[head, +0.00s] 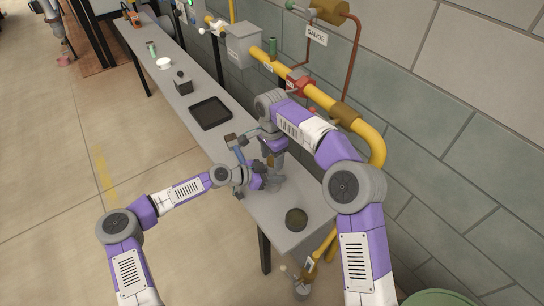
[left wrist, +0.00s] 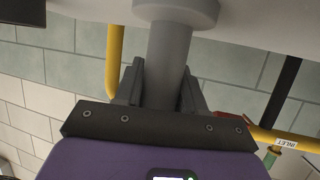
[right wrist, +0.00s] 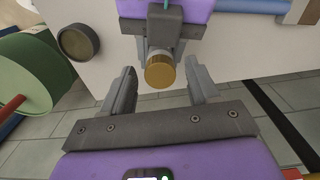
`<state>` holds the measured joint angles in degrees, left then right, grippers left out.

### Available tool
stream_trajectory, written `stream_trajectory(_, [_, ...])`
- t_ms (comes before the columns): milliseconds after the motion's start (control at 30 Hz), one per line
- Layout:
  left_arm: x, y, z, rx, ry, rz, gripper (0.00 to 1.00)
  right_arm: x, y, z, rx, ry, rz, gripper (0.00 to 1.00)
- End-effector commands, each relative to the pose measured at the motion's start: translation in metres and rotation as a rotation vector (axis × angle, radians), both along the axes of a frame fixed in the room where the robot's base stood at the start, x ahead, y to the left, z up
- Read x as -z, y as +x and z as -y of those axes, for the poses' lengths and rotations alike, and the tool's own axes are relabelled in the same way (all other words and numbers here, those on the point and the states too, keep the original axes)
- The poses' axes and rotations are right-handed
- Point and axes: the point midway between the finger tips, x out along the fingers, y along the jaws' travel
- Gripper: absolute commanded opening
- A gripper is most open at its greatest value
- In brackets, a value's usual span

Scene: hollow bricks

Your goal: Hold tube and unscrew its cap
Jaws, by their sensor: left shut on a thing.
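A grey tube (left wrist: 168,60) with a wide round base (left wrist: 176,12) fills the middle of the left wrist view. My left gripper (left wrist: 165,85) is shut on the tube, with a finger on each side. In the head view the left gripper (head: 260,181) is at the tube, above the table, partly hidden by my arms. The brass cap (right wrist: 160,72) shows end-on in the right wrist view, at the tube's end. My right gripper (right wrist: 160,84) is open, one finger on each side of the cap, with gaps on both sides.
The long grey table (head: 232,148) runs along the wall. A black tray (head: 210,113), a dark box (head: 183,86) and a white dish (head: 164,63) lie farther back. A yellow pipe (head: 318,94) runs along the wall.

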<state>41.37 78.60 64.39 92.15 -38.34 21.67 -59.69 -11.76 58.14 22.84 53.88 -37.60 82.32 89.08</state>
Motion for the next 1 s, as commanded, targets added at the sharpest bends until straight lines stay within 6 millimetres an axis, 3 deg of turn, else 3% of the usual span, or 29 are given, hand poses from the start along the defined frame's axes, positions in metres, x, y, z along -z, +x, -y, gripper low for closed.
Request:
stream_trajectory(167, [-0.001,0.0,0.0,0.0,-0.001,0.0,0.0,-0.002,0.0,0.0,0.0,0.001,0.001,0.6])
stream_trajectory(500, [-0.001,0.0,0.0,0.0,-0.001,0.0,0.0,-0.041,0.0,0.0,0.0,0.0,0.003,0.6])
stream_trajectory(600, [-0.001,0.0,0.0,0.0,-0.001,0.0,0.0,-0.046,0.0,0.0,-0.001,0.0,0.0,0.55])
stream_trajectory(1000, [-0.001,0.0,0.0,0.0,-0.001,0.0,0.0,-0.074,0.0,-0.002,-0.006,0.002,0.002,0.55])
